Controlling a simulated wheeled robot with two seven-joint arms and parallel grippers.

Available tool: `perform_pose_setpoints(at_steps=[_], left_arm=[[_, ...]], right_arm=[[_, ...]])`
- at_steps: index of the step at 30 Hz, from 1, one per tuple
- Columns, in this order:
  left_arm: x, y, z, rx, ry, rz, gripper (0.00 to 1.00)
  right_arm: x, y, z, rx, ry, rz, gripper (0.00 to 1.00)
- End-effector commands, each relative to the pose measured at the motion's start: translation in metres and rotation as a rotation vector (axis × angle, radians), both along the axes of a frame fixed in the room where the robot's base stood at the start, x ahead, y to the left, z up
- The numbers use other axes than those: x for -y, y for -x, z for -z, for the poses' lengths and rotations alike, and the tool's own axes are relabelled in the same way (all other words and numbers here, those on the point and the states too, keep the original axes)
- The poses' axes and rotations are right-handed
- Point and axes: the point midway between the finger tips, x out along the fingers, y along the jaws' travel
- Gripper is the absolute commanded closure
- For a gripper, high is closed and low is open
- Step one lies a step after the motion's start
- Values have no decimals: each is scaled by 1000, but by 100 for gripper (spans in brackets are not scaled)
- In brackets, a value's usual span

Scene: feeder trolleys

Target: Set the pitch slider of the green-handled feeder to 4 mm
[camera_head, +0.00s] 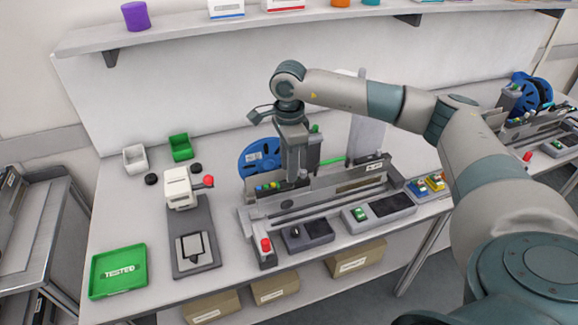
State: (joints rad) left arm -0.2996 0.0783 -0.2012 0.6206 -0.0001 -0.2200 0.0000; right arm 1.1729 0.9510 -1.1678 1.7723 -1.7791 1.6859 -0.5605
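A feeder (350,188) stands on the bench in the middle, with a blue reel (256,157) behind its left end. A thin green bar (333,161), possibly the green handle, shows just right of my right gripper (293,180). My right arm reaches in from the right, and its gripper points down over the left part of this feeder, close to small coloured parts (267,187). I cannot tell whether its fingers are open or touch anything. The pitch slider and its scale cannot be made out. My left gripper is not in view.
A press-like device with a red knob (208,181) and a green tray marked TESTED (118,271) stand at the left. A red button box (265,250) and control panels line the front edge. Another blue reel (522,95) is at the right. A shelf (190,33) runs above.

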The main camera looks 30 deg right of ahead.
Motion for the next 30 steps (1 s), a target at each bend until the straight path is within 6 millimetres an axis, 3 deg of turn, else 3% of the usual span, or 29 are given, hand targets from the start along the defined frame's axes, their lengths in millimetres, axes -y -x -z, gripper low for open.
perform_pose_setpoints(at_steps=[6,17,21,30], left_arm=[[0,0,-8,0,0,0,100],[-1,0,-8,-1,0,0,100],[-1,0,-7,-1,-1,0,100],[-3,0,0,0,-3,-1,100]], right_arm=[[0,0,18,-1,1,0,70],[0,0,21,1,0,-1,70],[0,0,21,1,0,-1,100],[-2,-1,23,1,0,-1,100]])
